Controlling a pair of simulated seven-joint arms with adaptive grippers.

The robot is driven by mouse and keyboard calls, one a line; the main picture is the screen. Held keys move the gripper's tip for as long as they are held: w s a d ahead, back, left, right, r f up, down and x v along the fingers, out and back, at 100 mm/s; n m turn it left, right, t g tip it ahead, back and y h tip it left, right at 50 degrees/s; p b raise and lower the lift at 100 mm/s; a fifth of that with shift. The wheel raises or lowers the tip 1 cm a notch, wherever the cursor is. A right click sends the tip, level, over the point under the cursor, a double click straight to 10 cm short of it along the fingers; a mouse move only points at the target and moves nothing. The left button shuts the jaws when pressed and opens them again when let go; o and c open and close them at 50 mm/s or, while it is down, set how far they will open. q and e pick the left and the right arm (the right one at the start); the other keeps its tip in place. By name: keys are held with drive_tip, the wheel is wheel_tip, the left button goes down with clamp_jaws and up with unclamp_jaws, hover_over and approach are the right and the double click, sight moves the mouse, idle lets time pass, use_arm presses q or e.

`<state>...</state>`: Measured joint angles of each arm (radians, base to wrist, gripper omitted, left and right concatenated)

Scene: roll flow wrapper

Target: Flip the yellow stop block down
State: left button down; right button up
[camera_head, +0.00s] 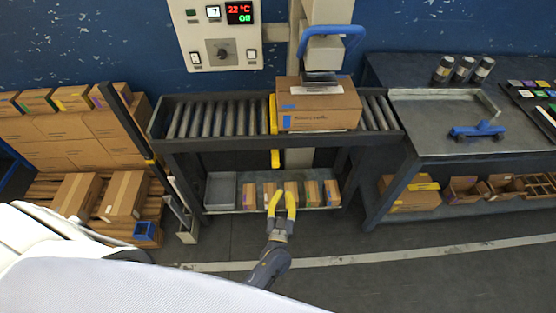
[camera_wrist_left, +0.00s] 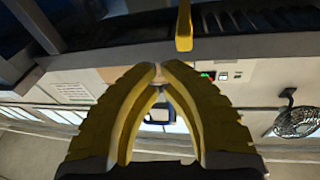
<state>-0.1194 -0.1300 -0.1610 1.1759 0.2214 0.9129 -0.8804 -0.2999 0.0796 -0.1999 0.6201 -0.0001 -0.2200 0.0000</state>
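The yellow stop block (camera_head: 273,115) stands upright at the roller conveyor, just left of a cardboard box. A yellow part also shows below the conveyor's front rail (camera_head: 275,158). In the left wrist view a yellow bar (camera_wrist_left: 184,25) hangs at the top, beyond the fingertips and slightly right of them. My left gripper (camera_head: 281,191) has yellow fingers and is in front of and below the conveyor, apart from the block. In the left wrist view its fingertips (camera_wrist_left: 160,70) come together with nothing held between them. My right gripper is not in view.
The cardboard box (camera_head: 318,108) sits on the rollers (camera_head: 210,118) under a blue-handled device (camera_head: 325,50). A lower shelf holds a grey tray (camera_head: 220,190) and several small boxes. A workbench (camera_head: 440,140) stands at right, stacked cartons (camera_head: 65,140) at left. The floor in front is clear.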

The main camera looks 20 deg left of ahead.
use_arm(q)
wheel_tip(320, 180, up, 7)
drive_tip(key=w+a+n+y, duration=0.1)
drive_tip(key=a+n+y, duration=0.1)
drive_tip(key=n+y, duration=0.1)
drive_tip(key=shift+t+y, duration=0.3)
drive_tip(key=shift+y, duration=0.2)
drive_tip(key=r, duration=0.2)
hover_over(278, 160)
drive_tip(key=s, duration=0.2)
drive_tip(key=shift+w+d+f, duration=0.1)
drive_tip(key=shift+d+f, duration=0.05)
drive_tip(key=shift+f, duration=0.5)
drive_tip(key=shift+d+f, duration=0.15)
drive_tip(key=shift+f, duration=0.5)
